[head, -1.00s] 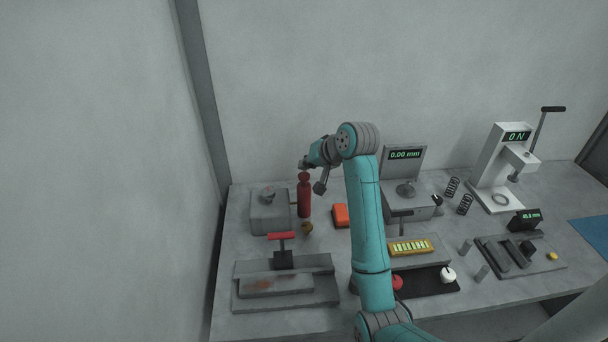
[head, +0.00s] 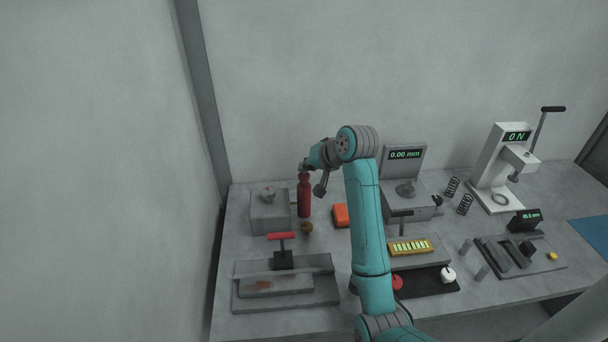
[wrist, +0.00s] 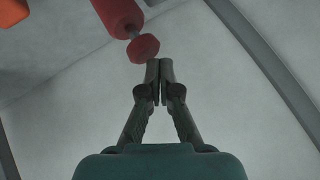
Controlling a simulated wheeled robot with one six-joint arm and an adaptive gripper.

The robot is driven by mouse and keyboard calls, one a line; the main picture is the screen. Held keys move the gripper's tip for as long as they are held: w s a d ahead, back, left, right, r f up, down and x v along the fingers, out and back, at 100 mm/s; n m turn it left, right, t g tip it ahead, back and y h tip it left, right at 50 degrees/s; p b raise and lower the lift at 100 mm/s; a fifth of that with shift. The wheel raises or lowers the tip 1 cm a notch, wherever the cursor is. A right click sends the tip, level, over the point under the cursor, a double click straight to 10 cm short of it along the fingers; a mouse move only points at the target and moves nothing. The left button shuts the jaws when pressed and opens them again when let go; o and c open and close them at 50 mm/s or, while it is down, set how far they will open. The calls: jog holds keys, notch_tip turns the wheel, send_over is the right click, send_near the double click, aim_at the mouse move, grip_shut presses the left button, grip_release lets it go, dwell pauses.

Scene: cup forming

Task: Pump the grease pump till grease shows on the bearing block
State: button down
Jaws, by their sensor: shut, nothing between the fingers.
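The red grease pump (head: 304,200) stands upright on the bench beside a grey block with a small round fitting on top, likely the bearing block (head: 268,212). In the wrist view, the pump body (wrist: 116,14) shows a short rod and a red knob (wrist: 143,47). My gripper (wrist: 159,62) is shut and empty, its fingertips right at the knob's edge; I cannot tell if they touch. In the head view my gripper (head: 303,168) is at the top of the pump. Grease on the block is too small to make out.
An orange box (head: 340,215) and a small brown round thing (head: 307,228) stand near the pump. A red-handled fixture (head: 283,258) is in front. A gauge stand (head: 405,170) is to the right. The wall is close behind.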

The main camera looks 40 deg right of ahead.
aim_at(306, 175)
jog(key=shift+f, duration=1.3)
dwell(1.6)
jog(key=shift+r, duration=1.7)
jog(key=shift+r, duration=2.5)
